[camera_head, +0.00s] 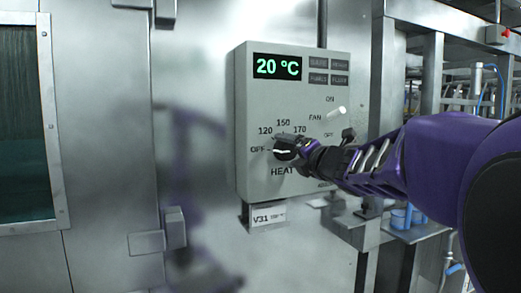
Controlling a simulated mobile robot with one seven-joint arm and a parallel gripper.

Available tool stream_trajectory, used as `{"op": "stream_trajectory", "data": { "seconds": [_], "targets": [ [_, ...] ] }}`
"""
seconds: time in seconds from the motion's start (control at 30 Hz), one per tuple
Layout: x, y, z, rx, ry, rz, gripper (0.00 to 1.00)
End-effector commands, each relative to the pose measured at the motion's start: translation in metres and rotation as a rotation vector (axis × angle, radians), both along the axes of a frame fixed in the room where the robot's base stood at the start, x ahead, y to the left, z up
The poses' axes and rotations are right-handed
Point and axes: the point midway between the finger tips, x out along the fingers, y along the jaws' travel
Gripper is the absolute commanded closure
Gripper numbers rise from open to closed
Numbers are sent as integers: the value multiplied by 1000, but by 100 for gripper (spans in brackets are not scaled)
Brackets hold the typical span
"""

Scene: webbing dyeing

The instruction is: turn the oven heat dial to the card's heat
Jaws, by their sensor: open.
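The black heat dial (285,149) is on the front of a grey control box (258,101). OFF, 120, 150 and 170 are marked around it, and HEAT is below. Its white mark appears to point left, towards OFF. The green display (277,67) reads 20 °C. A white card (268,217) below the box reads V31, with a heat figure too small to read surely. My gripper (291,146) reaches in from the right and is open at the dial. The fingers partly cover the dial, and I cannot tell whether they touch it.
A white fan lever (336,112) sticks out above and right of the dial, close to my gripper. Several grey labelled panels (328,71) are at the box's upper right. A metal door with a window (25,120) is at left. Blue cups (402,218) stand on a shelf at right.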

Motion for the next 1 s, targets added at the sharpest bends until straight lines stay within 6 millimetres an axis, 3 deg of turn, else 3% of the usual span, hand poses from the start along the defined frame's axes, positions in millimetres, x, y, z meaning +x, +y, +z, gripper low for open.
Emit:
{"op": "stream_trajectory", "data": {
  "seconds": [0.43,0.9,1.0],
  "targets": [
    [0,-1,0,0,0,0,7],
    [0,-1,0,0,0,0,90],
    [0,-1,0,1,0,0,92]
  ]
}}
